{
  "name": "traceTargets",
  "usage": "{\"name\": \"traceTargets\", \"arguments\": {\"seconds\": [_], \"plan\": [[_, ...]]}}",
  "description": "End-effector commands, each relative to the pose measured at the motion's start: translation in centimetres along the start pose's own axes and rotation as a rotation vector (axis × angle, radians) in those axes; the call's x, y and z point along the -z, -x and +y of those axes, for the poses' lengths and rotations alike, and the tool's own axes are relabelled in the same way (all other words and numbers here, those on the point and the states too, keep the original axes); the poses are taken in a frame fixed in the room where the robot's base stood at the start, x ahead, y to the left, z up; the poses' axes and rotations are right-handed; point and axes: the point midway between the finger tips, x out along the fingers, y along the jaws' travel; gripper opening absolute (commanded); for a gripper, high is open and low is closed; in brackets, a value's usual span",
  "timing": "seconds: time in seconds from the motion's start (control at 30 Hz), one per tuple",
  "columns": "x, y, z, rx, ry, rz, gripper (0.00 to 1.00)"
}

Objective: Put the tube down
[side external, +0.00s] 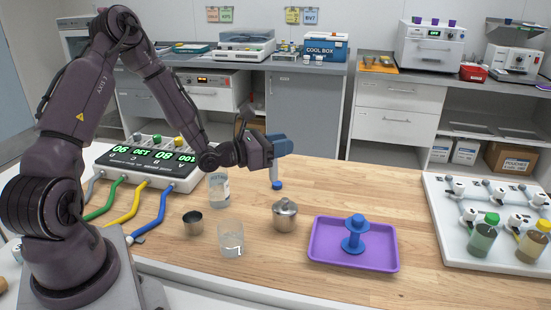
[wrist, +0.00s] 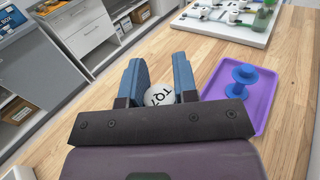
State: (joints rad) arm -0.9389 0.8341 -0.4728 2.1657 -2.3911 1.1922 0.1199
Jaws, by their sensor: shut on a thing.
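My gripper (side external: 276,146) is above the wooden bench in the side view, its blue fingers shut on the tube. The tube (side external: 274,172) hangs below the fingers, roughly upright, with a blue lower end clear of the bench. The fingers hide its upper part. In the wrist view a white round surface with black letters, apparently the tube (wrist: 159,94), shows between the two fingers of my gripper (wrist: 157,76). A blue spool-shaped stand (side external: 353,238) stands upright in a purple tray (side external: 390,263), right of and nearer than the tube; it also shows in the wrist view (wrist: 242,82).
A lidded metal pot (side external: 284,216) stands on the bench near the tube. A glass beaker (side external: 231,238), a small metal cup (side external: 193,223) and a clear bottle (side external: 219,188) are left of it. A white valve board (side external: 450,235) lies at right. Bare bench lies behind the tray.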

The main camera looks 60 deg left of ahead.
Motion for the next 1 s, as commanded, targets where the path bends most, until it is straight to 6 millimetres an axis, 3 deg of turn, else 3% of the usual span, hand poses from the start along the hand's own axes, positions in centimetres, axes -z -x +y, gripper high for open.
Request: {"name": "traceTargets", "arguments": {"seconds": [0.23,0.4,0.5,0.8,1.0], "plan": [[0.1,-0.7,8.8,0.018,-0.010,0.000,0.00],[1.0,0.2,14.9,0.106,-0.010,0.003,0.00],[1.6,1.0,17.4,0.162,-0.006,0.003,0.00],[3.0,2.5,20.5,0.256,0.000,0.002,0.00],[6.4,2.6,20.5,0.264,0.002,0.003,0.00]]}}
